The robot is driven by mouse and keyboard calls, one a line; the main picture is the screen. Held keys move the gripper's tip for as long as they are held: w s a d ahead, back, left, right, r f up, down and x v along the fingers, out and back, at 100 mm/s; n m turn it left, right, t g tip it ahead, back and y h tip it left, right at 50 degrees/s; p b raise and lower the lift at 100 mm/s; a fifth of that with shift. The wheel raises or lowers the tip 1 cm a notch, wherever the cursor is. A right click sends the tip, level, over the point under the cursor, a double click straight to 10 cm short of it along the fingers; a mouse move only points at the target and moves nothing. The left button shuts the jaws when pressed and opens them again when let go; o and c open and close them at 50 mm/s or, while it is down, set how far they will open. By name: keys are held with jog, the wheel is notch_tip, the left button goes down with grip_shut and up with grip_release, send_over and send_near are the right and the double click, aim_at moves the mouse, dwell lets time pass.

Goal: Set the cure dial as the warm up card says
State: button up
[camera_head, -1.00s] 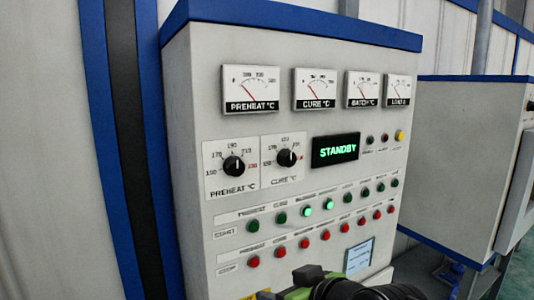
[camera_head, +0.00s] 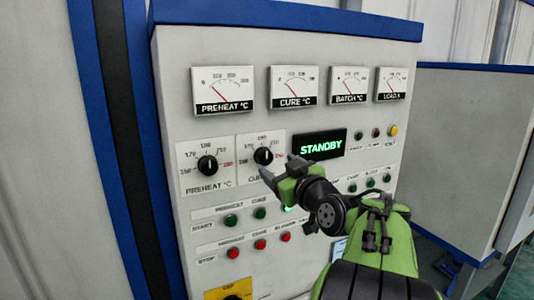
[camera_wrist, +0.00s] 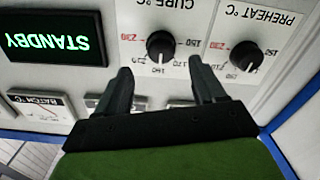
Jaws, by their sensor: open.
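The cure dial (camera_head: 263,156) is a black round knob on a white scale plate, right of the preheat dial (camera_head: 207,165). My gripper (camera_head: 280,167) is open and empty, in front of the panel just below and right of the cure dial in the head view, partly covering its plate. In the wrist view, upside down, the cure dial (camera_wrist: 160,45) lies beyond and between the two open fingers (camera_wrist: 160,70), apparently untouched.
The display (camera_head: 319,145) reads STANDBY. Several gauges (camera_head: 294,87) sit above it. Rows of green start buttons (camera_head: 231,220) and red stop buttons (camera_head: 233,253) lie below the dials, partly behind my arm. A yellow switch plate (camera_head: 229,290) is at the bottom.

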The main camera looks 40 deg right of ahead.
aim_at(267, 159)
jog(key=p+x, duration=0.2)
jog(key=x, duration=0.4)
jog(key=shift+w, duration=0.35)
jog(key=c, duration=0.9)
jog(key=shift+c, duration=0.2)
jog(key=m+b, duration=0.2)
jog(key=m, duration=0.1)
jog(key=shift+s+f+m, duration=0.1)
jog(key=shift+f+m, duration=0.05)
jog(key=shift+m, duration=0.25)
jog(key=m, duration=0.5)
jog(key=shift+d+m, duration=0.1)
jog(key=shift+m, duration=0.3)
jog(key=o, duration=0.9)
